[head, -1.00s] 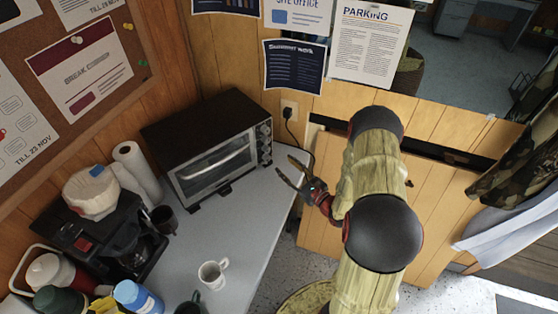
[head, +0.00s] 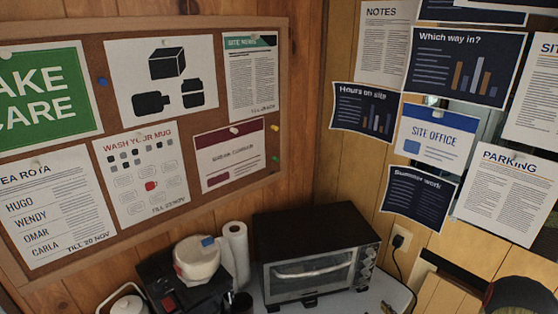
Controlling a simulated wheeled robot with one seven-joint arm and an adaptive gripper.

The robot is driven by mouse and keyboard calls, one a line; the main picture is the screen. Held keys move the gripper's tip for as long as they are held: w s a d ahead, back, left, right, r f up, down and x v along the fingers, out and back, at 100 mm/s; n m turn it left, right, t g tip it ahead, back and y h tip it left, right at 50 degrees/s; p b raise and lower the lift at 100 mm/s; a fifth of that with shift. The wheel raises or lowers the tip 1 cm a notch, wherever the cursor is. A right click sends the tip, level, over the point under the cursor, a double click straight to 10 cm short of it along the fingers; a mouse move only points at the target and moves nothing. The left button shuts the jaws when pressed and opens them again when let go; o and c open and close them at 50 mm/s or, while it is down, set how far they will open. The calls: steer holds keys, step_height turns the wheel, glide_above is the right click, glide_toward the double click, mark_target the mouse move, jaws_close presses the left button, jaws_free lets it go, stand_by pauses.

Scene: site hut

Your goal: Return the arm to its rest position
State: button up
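Only a dark rounded part of my arm (head: 520,296) shows, at the bottom right corner of the head view. The rest of my arm is cut off by the lower edge. My gripper does not show clearly, so its opening and any contact are hidden.
A toaster oven (head: 315,262) stands on the grey counter (head: 345,303) in the corner. A paper towel roll (head: 236,252) and a coffee maker (head: 165,285) stand left of it. A cork board (head: 205,120) and pinned sheets cover the walls. A cord hangs from a wall outlet (head: 401,238).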

steer(key=a, duration=0.1)
steer(key=s+a+g+y, duration=0.1)
steer(key=a, duration=0.1)
steer(key=s+a+f+n+y, duration=0.1)
steer(key=shift+s+a+f+g, duration=0.1)
steer(key=shift+s+a+g, duration=0.05)
steer(key=shift+a+g, duration=0.25)
steer(key=s+a+r+n+g+y, duration=0.2)
steer(key=s+a+r+n+g, duration=0.2)
steer(key=s+a+n+g, duration=0.35)
steer(key=s+a+r+n+g+y, duration=0.2)
steer(key=s+a+r+n+g, duration=0.35)
steer(key=s+n, duration=0.2)
steer(key=s+d+r+n+h, duration=0.2)
steer(key=s+r+n+h, duration=0.1)
steer(key=r+n+h, duration=0.4)
steer(key=s+d+r+n+h, duration=0.3)
steer(key=s+r+n+h, duration=0.15)
steer(key=r, duration=0.45)
steer(key=a+r+n+t, duration=0.3)
steer(key=a+r, duration=0.2)
steer(key=r, duration=0.3)
steer(key=shift+a+t+y, duration=0.2)
steer(key=shift+t+y, duration=0.15)
steer(key=shift+t, duration=0.05)
steer(key=shift+w+r, duration=0.1)
steer(key=shift+c, duration=1.3)
